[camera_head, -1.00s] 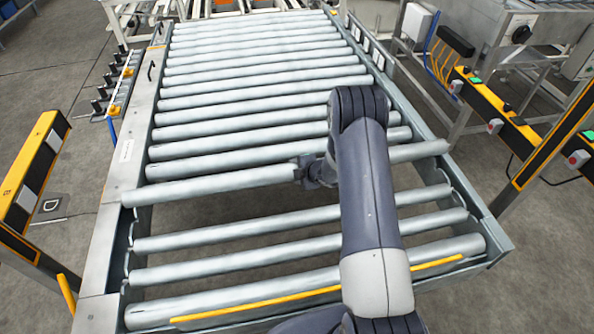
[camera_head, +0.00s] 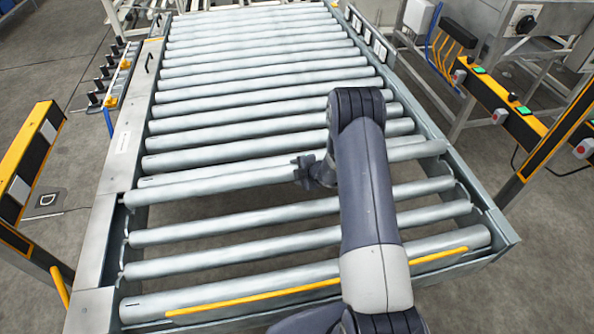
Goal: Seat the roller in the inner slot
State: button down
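The loose grey roller (camera_head: 220,182) lies across the conveyor frame, at the front edge of the row of fitted rollers. Its left end is at the left side rail (camera_head: 118,160), and its right end is by the right rail (camera_head: 470,186). Whether its ends rest in a slot is too small to tell. My gripper (camera_head: 304,171) is at the roller's middle, with its fingers around or just over it. My arm comes in from the bottom right and hides part of the roller to the right of the gripper. The finger gap is too small to read.
Several fitted rollers (camera_head: 250,108) fill the frame behind. Nearer me is an open gap, then three more rollers, the middle one (camera_head: 220,255) among them, and a yellow bar (camera_head: 245,300). Yellow-black posts (camera_head: 30,160) stand on both sides.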

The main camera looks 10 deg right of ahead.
notch_tip(320, 180, down, 6)
jog(key=b, duration=0.5)
jog(key=shift+f, duration=0.2)
dwell(0.4)
jog(key=shift+w, duration=0.1)
jog(key=c, duration=0.6)
grip_release()
jog(key=shift+c, duration=0.2)
jog(key=shift+o, duration=0.9)
jog(key=shift+s+f, duration=0.15)
jog(key=shift+s, duration=0.05)
jog(key=shift+p+v, duration=1.75)
jog(key=shift+v, duration=2.25)
jog(key=shift+w, duration=0.1)
